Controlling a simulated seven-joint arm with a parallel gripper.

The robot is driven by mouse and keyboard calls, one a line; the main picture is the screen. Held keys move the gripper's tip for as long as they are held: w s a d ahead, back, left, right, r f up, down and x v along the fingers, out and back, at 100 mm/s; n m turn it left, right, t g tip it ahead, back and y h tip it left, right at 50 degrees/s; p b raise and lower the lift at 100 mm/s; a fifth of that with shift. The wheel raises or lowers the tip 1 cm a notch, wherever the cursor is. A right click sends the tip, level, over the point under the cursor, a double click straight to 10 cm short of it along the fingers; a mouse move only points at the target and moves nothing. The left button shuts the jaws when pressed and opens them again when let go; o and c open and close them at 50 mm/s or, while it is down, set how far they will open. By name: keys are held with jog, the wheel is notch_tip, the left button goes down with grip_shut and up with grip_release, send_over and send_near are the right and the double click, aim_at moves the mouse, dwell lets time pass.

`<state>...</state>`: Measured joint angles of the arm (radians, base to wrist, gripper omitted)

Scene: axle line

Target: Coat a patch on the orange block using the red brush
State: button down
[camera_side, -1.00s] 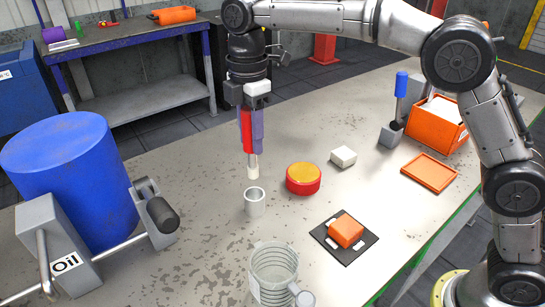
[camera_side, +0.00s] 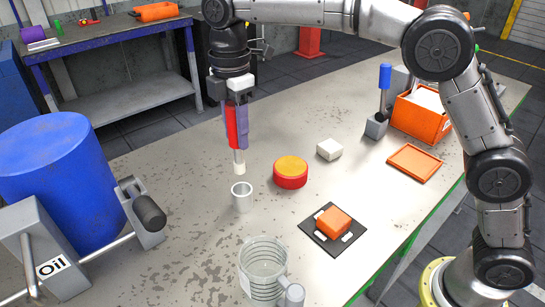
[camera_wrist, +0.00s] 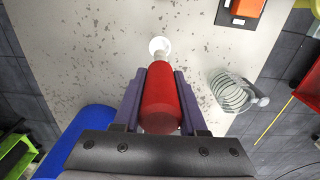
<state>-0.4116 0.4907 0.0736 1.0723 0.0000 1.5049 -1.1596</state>
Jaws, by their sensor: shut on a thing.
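The orange block (camera_side: 334,219) sits on a black pad (camera_side: 318,238) with small white pieces around it. It also shows at the top edge of the wrist view (camera_wrist: 248,7). My gripper (camera_side: 238,145) is shut on the red brush (camera_side: 232,128), which hangs upright with its pale bristles down. The red handle fills the space between the purple fingers in the wrist view (camera_wrist: 162,100). The cup's inside is mostly hidden.
A round red tin with an orange top (camera_side: 290,173) and a white block (camera_side: 329,149) stand right of the cup. A clear measuring jug (camera_side: 262,270) is in front. A blue oil drum (camera_side: 60,170) stands left. An orange tray (camera_side: 414,163) and bin (camera_side: 420,118) are at right.

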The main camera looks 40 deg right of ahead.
jog(key=shift+f+n, duration=0.1)
jog(key=shift+n, duration=0.2)
jog(key=d, duration=1.5)
jog(key=shift+f, duration=2.6)
jog(key=shift+f, duration=0.6)
jog(key=shift+r, duration=0.1)
notch_tip(320, 180, up, 7)
jog(key=shift+m, duration=0.4)
